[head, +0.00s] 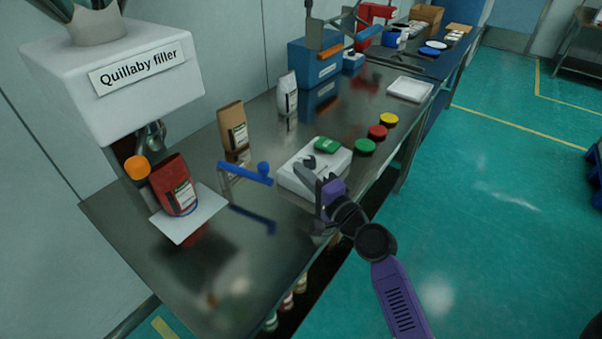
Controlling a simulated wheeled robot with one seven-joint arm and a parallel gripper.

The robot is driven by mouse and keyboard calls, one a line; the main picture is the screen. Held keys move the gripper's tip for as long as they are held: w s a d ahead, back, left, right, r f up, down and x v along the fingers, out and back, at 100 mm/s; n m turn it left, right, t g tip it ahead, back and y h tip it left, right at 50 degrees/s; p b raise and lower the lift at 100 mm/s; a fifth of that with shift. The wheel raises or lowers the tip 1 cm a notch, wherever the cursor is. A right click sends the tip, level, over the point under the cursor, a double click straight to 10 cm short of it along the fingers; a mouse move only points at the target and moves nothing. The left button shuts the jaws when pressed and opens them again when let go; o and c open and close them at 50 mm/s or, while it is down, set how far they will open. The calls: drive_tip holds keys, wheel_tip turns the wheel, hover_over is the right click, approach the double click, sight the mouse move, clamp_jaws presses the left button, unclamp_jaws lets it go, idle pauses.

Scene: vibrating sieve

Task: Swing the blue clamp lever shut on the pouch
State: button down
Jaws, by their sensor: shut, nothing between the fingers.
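A gap shows between lever and pouch. My gripper (318,171) is to the right of the lever's knob, apart from it, over the white scale-like box. It is shut and empty. My wrist hides part of the table's front edge.
An orange ball-shaped knob (137,167) is left of the pouch. A brown pouch (232,127) stands behind the lever. The white box (297,179) carries a green item (327,145). Green, red and yellow lids lie farther right. Bare table (225,265) lies in front of the lever.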

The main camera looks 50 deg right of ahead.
drive_tip(key=w+a+p, duration=0.2)
drive_tip(key=w, duration=0.4)
drive_tip(key=shift+w+p, duration=0.3)
drive_tip(key=shift+p, duration=0.1)
